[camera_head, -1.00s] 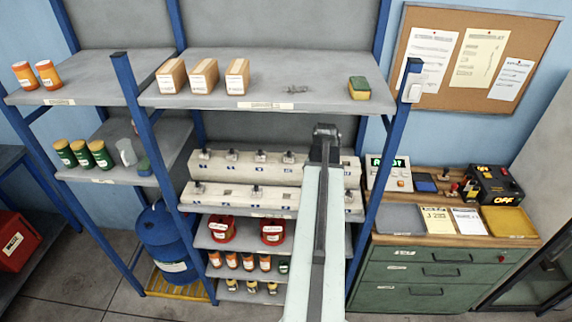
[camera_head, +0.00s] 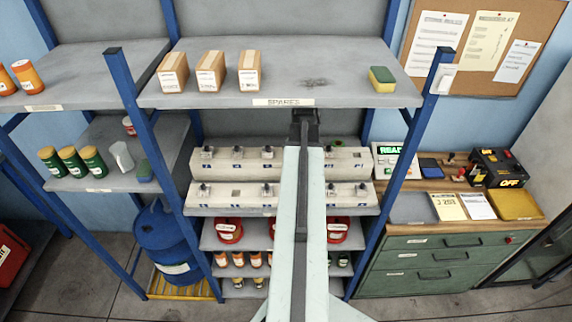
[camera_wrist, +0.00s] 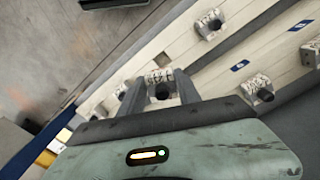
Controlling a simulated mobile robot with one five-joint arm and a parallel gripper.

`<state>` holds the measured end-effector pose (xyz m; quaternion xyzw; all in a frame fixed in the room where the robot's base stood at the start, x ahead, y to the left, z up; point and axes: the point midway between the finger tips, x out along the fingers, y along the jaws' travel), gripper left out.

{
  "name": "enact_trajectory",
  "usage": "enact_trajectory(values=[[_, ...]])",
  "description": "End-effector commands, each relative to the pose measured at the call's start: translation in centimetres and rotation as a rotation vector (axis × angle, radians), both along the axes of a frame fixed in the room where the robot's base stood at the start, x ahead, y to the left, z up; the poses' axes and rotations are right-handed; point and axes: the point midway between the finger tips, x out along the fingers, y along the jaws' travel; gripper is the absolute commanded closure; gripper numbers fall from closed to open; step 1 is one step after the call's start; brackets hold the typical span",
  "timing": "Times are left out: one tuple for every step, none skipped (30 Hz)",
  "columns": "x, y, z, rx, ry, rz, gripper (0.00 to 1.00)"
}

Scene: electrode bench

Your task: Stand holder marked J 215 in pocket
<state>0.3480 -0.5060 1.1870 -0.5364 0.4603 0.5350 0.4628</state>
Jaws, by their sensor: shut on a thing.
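My gripper (camera_wrist: 160,98) is shut on a small holder (camera_wrist: 159,76) with a pale marked top and a dark round knob. The marking on it is too small to read. It is held over the pale stepped rack (camera_wrist: 220,62), and whether it touches the rack cannot be told. A dark square pocket (camera_wrist: 163,60) in the rack shows just beyond the holder. Other holders stand in the rack, one upper middle (camera_wrist: 209,24) and one at right (camera_wrist: 257,88).
The spares shelf (camera_head: 330,88) hangs above the rack, with cartons (camera_head: 210,72) and a sponge (camera_head: 382,80). Blue uprights (camera_head: 150,150) flank the rack. Red containers (camera_head: 229,231) sit below. A bench (camera_head: 405,230) with papers and a panel reading READY (camera_head: 392,155) is at right.

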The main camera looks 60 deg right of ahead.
Motion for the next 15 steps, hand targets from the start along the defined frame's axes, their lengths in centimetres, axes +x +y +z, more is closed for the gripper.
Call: enact_trajectory(values=[[0.0,0.0,0.0,0.000,0.000,0.000,1.00],[0.0,0.0,0.0,0.000,0.000,0.000,1.00],[0.0,0.0,0.0,0.000,0.000,0.001,1.00],[0.1,0.0,0.0,0.000,0.000,0.001,1.00],[0.1,0.0,0.0,0.000,0.000,0.002,1.00],[0.2,0.0,0.0,0.000,0.000,0.004,1.00],[0.2,0.1,0.0,0.000,0.000,0.005,1.00],[0.3,0.1,0.0,0.000,0.000,0.006,1.00],[0.4,0.2,-0.1,0.000,0.000,0.008,1.00],[0.4,0.2,-0.2,0.000,0.000,0.009,1.00],[0.5,0.2,-0.3,0.000,0.000,0.010,1.00],[0.6,0.3,-0.5,0.000,0.000,0.012,1.00],[0.6,0.3,-0.7,0.000,0.000,0.013,1.00],[0.7,0.4,-0.9,0.000,0.000,0.013,1.00],[0.7,0.4,-1.3,0.000,0.000,0.014,1.00]])
